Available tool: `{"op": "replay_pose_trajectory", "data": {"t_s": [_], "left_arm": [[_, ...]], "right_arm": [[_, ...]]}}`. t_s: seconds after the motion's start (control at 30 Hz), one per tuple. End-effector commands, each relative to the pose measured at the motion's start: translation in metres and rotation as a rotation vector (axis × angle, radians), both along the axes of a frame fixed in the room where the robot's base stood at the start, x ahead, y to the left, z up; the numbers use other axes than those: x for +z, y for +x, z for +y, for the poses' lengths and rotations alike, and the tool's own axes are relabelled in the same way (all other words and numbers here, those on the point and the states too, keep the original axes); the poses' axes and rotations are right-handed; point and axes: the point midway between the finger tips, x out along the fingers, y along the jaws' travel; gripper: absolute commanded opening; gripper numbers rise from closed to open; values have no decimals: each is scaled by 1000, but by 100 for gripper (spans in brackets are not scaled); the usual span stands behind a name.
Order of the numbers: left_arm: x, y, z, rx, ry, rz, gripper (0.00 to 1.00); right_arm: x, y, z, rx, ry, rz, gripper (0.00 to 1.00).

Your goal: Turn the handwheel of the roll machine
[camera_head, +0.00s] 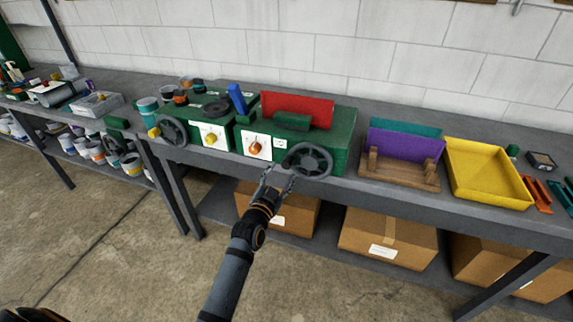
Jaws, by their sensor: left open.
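Two green machines stand side by side on the grey bench, and I cannot tell for sure which is the roll machine. The right green machine (343,140) has a dark handwheel (307,161) on its front right, an orange knob and a red sheet (297,108) on top. The left green machine (192,138) has another dark handwheel (172,131) at its front left and a yellow knob. My left gripper (277,181) is open and empty, in front of the bench edge, just left of and below the right machine's handwheel. It looks close to the rim; contact is unclear. My right gripper is not in view.
A wooden rack (398,178) with purple and teal sheets and a yellow tray (489,175) stand to the right. Cardboard boxes (388,238) sit on the shelf below. Bench legs stand at left and right. The concrete floor (110,240) in front is clear.

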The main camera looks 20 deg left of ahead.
Motion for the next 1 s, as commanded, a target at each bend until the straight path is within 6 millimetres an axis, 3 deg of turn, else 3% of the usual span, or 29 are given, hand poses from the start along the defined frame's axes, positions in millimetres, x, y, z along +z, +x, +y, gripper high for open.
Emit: {"op": "replay_pose_trajectory", "data": {"t_s": [0.1, 0.3, 0.63, 1.0], "left_arm": [[3, 26, -1, 0, 0, 0, 54], [1, 51, -2, 0, 0, 1, 54], [-1, 55, -2, 1, 0, 2, 54], [-1, 55, -2, 1, 0, 2, 4]], "right_arm": [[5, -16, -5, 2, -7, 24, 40], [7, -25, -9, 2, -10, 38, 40], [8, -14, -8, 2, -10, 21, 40], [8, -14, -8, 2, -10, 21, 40]]}}
